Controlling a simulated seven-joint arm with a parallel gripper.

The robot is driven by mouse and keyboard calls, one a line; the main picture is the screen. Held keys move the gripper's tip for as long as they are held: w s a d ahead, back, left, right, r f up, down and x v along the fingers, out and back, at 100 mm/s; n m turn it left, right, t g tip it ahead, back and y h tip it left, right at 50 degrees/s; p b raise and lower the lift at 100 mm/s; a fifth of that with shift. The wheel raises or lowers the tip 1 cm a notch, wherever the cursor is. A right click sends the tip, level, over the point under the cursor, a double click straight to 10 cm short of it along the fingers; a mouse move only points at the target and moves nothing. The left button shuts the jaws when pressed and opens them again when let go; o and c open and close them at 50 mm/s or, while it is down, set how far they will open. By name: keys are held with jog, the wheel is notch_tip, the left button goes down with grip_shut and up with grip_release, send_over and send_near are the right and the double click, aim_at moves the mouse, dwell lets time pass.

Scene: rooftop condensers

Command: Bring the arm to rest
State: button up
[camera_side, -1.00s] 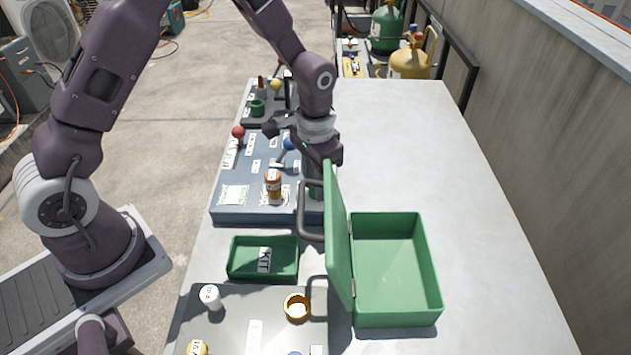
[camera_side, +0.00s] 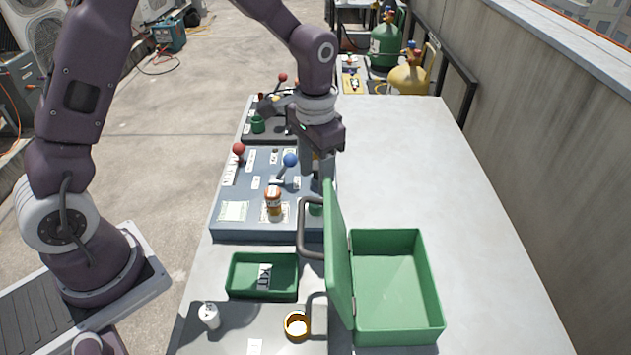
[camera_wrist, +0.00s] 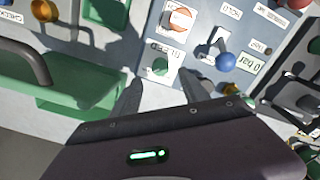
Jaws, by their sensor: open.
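My gripper (camera_side: 318,172) hangs fingers down over the right edge of the blue-grey panel (camera_side: 228,228), behind the raised lid of the green box. In the wrist view its two fingers (camera_wrist: 160,92) stand apart with nothing between them. A small green knob (camera_wrist: 159,66) on the panel shows just past the fingertips. The blue-topped lever (camera_side: 290,160) stands on the panel to the left of my gripper; it also shows in the wrist view (camera_wrist: 227,62). Whether the fingertips touch anything is hard to tell.
The open green box (camera_side: 435,318) stands front right, its lid (camera_side: 338,262) upright with a dark handle (camera_side: 306,232). A green tray (camera_side: 236,290), white cup (camera_side: 208,316) and yellow ring (camera_side: 297,325) are in front. The table's right side (camera_side: 420,165) is clear.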

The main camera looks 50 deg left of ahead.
jog(key=s+a+r+n+t, duration=0.1)
jog(key=s+a+r+t, duration=0.15)
jog(key=s+r, duration=1.05)
jog(key=s+r+n+t, duration=0.1)
jog(key=s+r+t, duration=0.2)
jog(key=s, duration=0.7)
jog(key=shift+r, duration=0.3)
